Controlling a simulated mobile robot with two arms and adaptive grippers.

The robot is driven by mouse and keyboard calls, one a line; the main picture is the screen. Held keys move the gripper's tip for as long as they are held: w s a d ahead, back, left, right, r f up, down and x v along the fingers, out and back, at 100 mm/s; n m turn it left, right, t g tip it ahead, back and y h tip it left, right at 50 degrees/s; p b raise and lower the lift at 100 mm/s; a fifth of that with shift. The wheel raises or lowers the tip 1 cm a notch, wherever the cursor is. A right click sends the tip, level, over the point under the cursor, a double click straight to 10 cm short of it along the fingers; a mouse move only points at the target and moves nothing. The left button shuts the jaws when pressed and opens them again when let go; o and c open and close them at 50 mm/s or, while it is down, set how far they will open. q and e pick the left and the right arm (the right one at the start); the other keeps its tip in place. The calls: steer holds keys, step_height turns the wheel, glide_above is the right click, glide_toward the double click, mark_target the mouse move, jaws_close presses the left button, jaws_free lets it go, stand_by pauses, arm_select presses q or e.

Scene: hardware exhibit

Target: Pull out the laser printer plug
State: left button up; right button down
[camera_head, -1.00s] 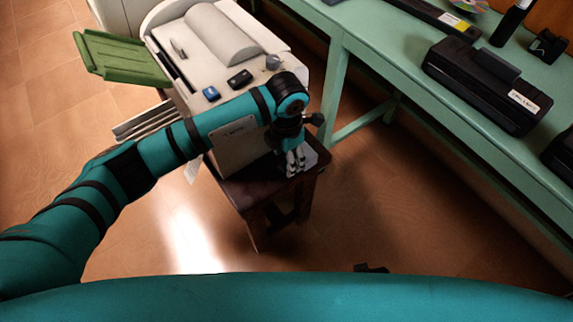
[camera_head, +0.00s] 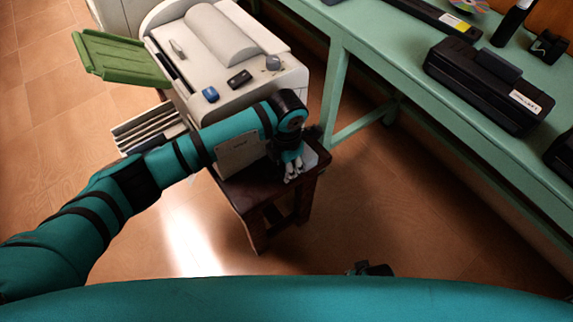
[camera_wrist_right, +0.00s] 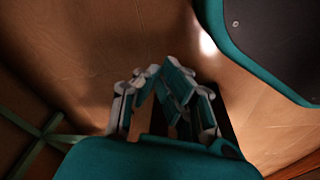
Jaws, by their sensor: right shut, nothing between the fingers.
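A large white machine (camera_head: 215,45), likely the laser printer, stands at the upper left in the head view, with a green tray at its left. My left gripper (camera_head: 293,174) points down over the dark wooden stool (camera_head: 250,193) in front of it. Its fingertips are small and close together; whether they hold anything is unclear. A pale block (camera_head: 315,156) on the stool is partly hidden behind this gripper. I cannot make out the plug. My right gripper (camera_wrist_right: 165,82) is shut and empty in the wrist view, over bare floor; it barely shows at the bottom of the head view.
A beige labelled panel (camera_head: 240,153) stands on the stool beside my left forearm. A green bench (camera_head: 400,62) on the right carries a black printer (camera_head: 487,85) and other devices. Brown floor is clear between stool and bench.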

mark_target(275, 180)
arm_select(q)
jaws_close()
